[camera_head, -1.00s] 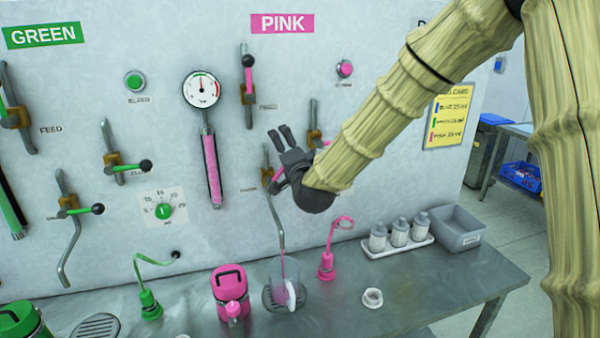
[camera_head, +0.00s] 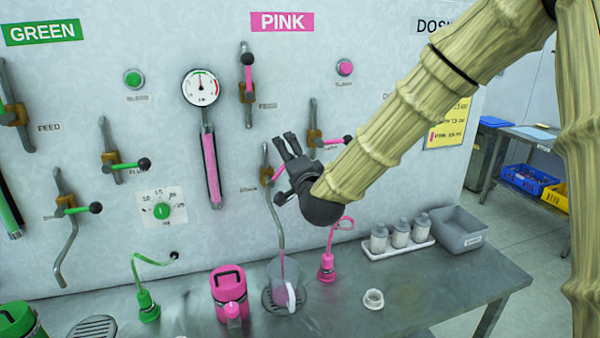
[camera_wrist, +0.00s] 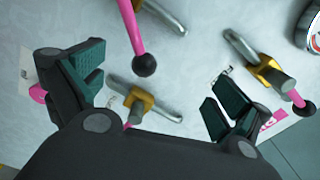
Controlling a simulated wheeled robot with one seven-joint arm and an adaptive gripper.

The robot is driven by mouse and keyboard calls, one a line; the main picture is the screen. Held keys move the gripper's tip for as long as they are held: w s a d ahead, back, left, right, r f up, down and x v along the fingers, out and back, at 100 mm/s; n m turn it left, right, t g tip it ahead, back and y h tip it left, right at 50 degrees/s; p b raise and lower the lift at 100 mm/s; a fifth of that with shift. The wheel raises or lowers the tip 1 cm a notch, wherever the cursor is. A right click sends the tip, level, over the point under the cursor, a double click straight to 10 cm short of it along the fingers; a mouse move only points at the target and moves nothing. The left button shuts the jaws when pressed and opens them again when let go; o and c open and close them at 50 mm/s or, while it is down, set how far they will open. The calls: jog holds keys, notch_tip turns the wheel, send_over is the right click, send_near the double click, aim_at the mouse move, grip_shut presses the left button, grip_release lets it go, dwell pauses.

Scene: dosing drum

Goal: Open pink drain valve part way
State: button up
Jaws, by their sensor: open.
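The pink drain valve (camera_head: 266,172) is the lowest pink valve on the wall panel. Its short pink lever (camera_head: 280,172) slants up to the right, partly hidden by my gripper. A bent metal spout (camera_head: 280,232) runs down from it to a clear jug (camera_head: 272,272), with a thin pink streak below the spout. My gripper (camera_head: 286,146) is open and empty, close to the panel beside this valve. In the wrist view, a pink lever with a black ball end (camera_wrist: 143,65) shows between the spread fingers (camera_wrist: 155,90); I cannot tell its distance from them.
Another pink valve (camera_head: 314,136) is just right of my gripper, and the pink feed valve (camera_head: 248,85) is above. A pink canister (camera_head: 230,288) and a pink looped tube (camera_head: 327,265) flank the jug.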

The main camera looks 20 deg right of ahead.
jog(key=shift+s+d+b, duration=0.1)
jog(key=shift+s+b, duration=0.3)
jog(key=shift+s, duration=2.2)
